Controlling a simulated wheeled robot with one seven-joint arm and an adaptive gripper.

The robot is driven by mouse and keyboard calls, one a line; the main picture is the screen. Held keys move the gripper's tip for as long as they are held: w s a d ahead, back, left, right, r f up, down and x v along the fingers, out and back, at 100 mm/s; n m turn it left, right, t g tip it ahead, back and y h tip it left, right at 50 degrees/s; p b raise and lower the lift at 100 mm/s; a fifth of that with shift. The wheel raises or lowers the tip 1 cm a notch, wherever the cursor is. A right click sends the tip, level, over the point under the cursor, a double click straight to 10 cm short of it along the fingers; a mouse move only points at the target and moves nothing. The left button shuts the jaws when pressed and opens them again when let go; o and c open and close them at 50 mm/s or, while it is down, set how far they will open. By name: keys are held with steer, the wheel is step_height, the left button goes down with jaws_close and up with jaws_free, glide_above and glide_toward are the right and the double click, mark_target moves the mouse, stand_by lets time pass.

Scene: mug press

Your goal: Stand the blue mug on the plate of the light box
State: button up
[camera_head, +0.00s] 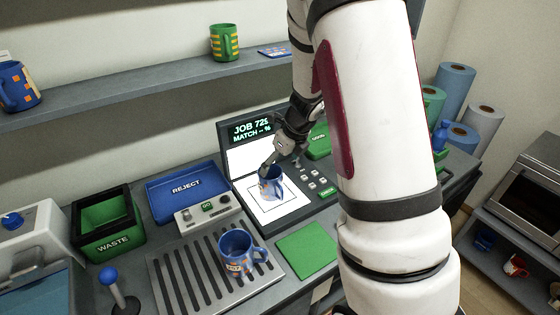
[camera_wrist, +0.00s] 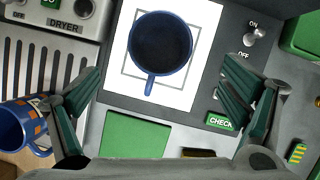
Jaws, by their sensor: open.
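A blue mug (camera_head: 271,188) stands upright on the white plate (camera_head: 292,206) of the light box (camera_head: 230,135). In the wrist view the mug (camera_wrist: 160,48) is seen from above within the plate's square outline, its handle pointing to the picture's bottom. My gripper (camera_head: 274,163) is at the mug in the head view. In the wrist view its fingers (camera_wrist: 164,75) are spread wide on either side, apart from the mug. Another blue mug with orange squares (camera_head: 238,252) stands on the slotted dryer rack (camera_head: 180,280); it also shows in the wrist view (camera_wrist: 18,125).
The light box has switches and a green CHECK button (camera_wrist: 220,123) to the right of the plate. A green pad (camera_head: 308,249) lies in front. A blue REJECT tray (camera_head: 187,189) and a green WASTE bin (camera_head: 107,218) stand left. A shelf (camera_head: 150,92) runs above.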

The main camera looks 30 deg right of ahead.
steer(key=s+a+r+n+y, duration=0.1)
steer(key=s+a+r+n, duration=0.4)
steer(key=a+r+n, duration=0.3)
steer(key=s+a+r+n+y, duration=0.1)
steer(key=s+a+r+n, duration=0.45)
steer(key=r+n, duration=0.4)
steer(key=s+r+n+h, duration=0.1)
steer(key=s+r+n, duration=0.1)
steer(key=s+n, duration=0.3)
steer(key=s+a+r+n+h, duration=0.1)
steer(key=s+r+n, duration=0.1)
steer(key=s+n, duration=0.3)
steer(key=s+r+n+t+h, duration=0.1)
steer(key=s+r+n, duration=0.1)
steer(key=s+n, duration=0.3)
steer(key=shift+a+r, duration=0.25)
steer(key=shift+a, duration=0.1)
steer(key=shift+n, duration=0.25)
